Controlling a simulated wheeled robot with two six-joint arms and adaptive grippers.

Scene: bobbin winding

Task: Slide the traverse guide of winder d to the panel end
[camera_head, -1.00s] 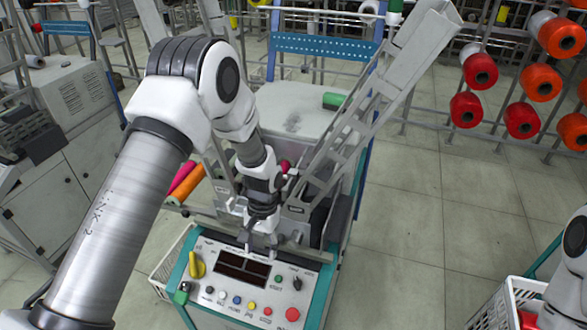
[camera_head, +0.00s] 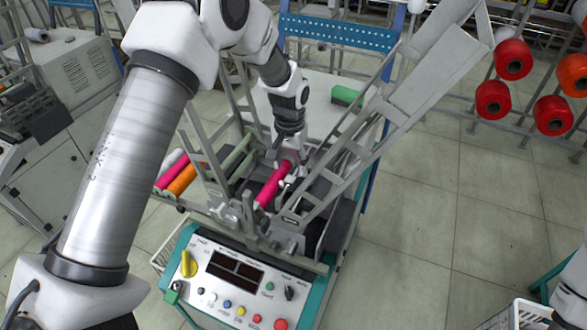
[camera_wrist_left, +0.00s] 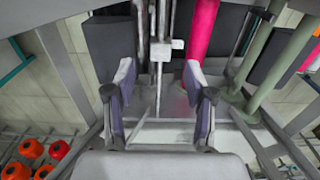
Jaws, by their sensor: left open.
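A winder with a white control panel (camera_head: 236,285) in a teal frame stands in front of me. Behind the panel lies a pink bobbin (camera_head: 272,188), which also shows at the top of the left wrist view (camera_wrist_left: 203,28). A small pale block on thin rods beside it looks like the traverse guide (camera_wrist_left: 177,44); its exact outline is hard to tell. My left gripper (camera_head: 287,152) is over the winder, beyond the panel. In the left wrist view its fingers (camera_wrist_left: 160,75) are open, with the rods between them and nothing visibly gripped. My right gripper is out of view.
Slanted grey frame arms (camera_head: 375,110) rise on both sides of the bobbin and leave a narrow space. A green block (camera_head: 346,96) lies on the rear top. Pink and orange rolls (camera_head: 183,179) sit at the left. Red spools (camera_head: 513,60) hang at the right; open floor lies between.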

